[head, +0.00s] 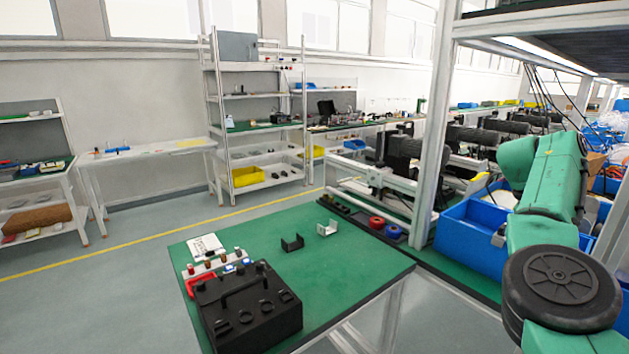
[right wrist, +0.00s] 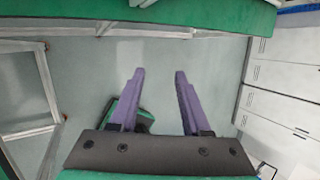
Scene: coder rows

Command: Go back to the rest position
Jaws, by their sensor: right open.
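My right arm comes in at the right edge of the head view, with its green links and a dark round joint; its gripper is outside that view. In the right wrist view my right gripper (right wrist: 156,95) is open. Its two purple fingers stand apart with nothing between them, above the grey floor (right wrist: 160,60). My left arm and gripper show in neither view.
The green table (head: 345,258) holds a black case (head: 250,310), small bottles (head: 218,265), a white sheet (head: 206,246), a black bracket (head: 292,243) and a white bracket (head: 327,228). A shelf post (head: 433,130) and blue bin (head: 470,238) stand near my right arm. Floor at left is clear.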

